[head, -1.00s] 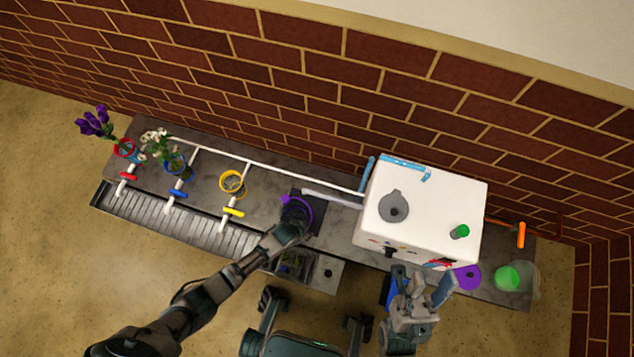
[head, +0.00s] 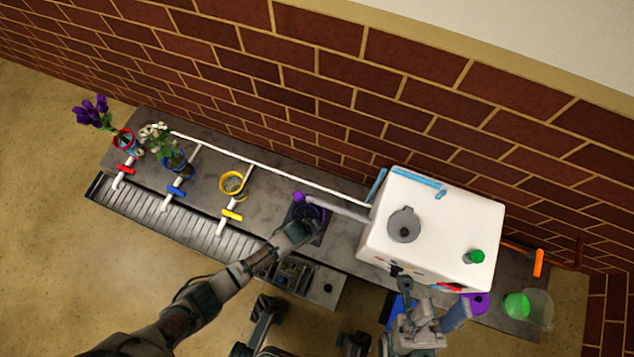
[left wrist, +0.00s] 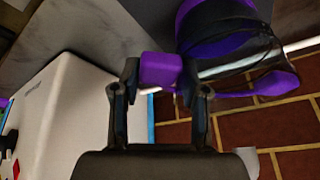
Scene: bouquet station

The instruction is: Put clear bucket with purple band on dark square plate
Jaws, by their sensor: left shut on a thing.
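The clear bucket with the purple band (head: 313,212) is at the dark square plate (head: 320,233) in the head view; I cannot tell whether it rests on it or hangs just above. My left gripper (head: 300,230) is at the bucket's near side. In the left wrist view my left gripper (left wrist: 160,80) is shut on a purple tab between its fingers, and the bucket (left wrist: 220,45) shows just beyond, its band and a purple knob visible. My right gripper (head: 430,300) is open and empty in front of the white box.
The white box (head: 440,225) with a grey funnel stands right of the plate. A white pipe with red, blue and yellow valves runs left, by the yellow-band bucket (head: 232,184) and two flower buckets. A grated tray (head: 190,228) lines the front edge. Green and purple items sit at right.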

